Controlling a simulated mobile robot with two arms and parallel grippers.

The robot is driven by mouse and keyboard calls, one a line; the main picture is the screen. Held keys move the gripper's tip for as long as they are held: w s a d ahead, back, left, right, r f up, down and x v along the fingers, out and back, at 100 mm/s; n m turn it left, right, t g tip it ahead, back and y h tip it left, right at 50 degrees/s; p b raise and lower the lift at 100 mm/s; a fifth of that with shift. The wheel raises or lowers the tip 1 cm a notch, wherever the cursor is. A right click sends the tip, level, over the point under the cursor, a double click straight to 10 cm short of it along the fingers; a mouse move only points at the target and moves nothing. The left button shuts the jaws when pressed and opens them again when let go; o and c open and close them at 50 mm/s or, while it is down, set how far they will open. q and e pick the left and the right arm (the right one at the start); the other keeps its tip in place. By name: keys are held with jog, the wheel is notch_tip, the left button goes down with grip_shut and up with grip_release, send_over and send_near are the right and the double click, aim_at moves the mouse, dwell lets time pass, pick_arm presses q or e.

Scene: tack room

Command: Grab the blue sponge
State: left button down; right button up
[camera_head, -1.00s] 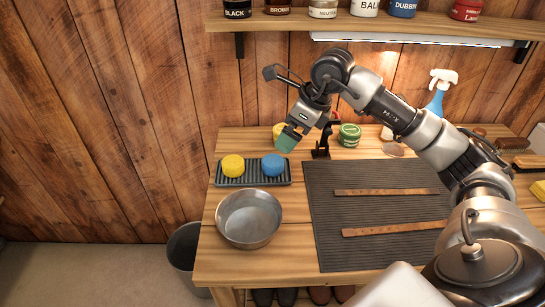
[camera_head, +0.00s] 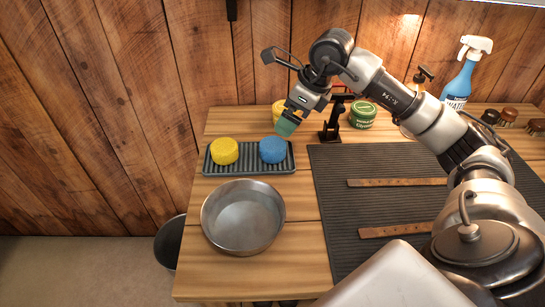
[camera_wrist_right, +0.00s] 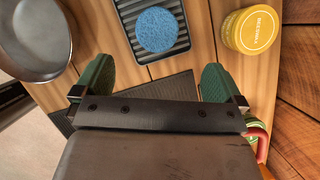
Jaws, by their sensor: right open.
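The blue sponge (camera_head: 272,150) is a round puck on the right half of a dark ribbed tray (camera_head: 247,167). It also shows in the right wrist view (camera_wrist_right: 156,30), at the top middle. A round yellow sponge (camera_head: 224,151) sits on the tray's left half. My right gripper (camera_head: 286,127) hangs above and just behind the blue sponge in the head view, with green finger pads. In the wrist view its two fingers (camera_wrist_right: 155,82) are wide apart with nothing between them, and the sponge lies beyond them. My left gripper is not in view.
A metal bowl (camera_head: 243,216) stands in front of the tray. A yellow tin (camera_wrist_right: 251,30) stands beside the tray, and a green tin (camera_head: 362,114) is further right. A dark stand (camera_head: 331,132) is behind a ribbed mat (camera_head: 350,205) holding two leather straps. A blue spray bottle (camera_head: 462,75) stands at the back.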

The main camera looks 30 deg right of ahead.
aim_at(273, 143)
jog(key=p+x, duration=0.1)
jog(key=x, duration=1)
jog(key=shift+a+f, duration=0.2)
jog(key=shift+s, duration=0.1)
jog(key=c, duration=1)
jog(key=shift+r, duration=0.15)
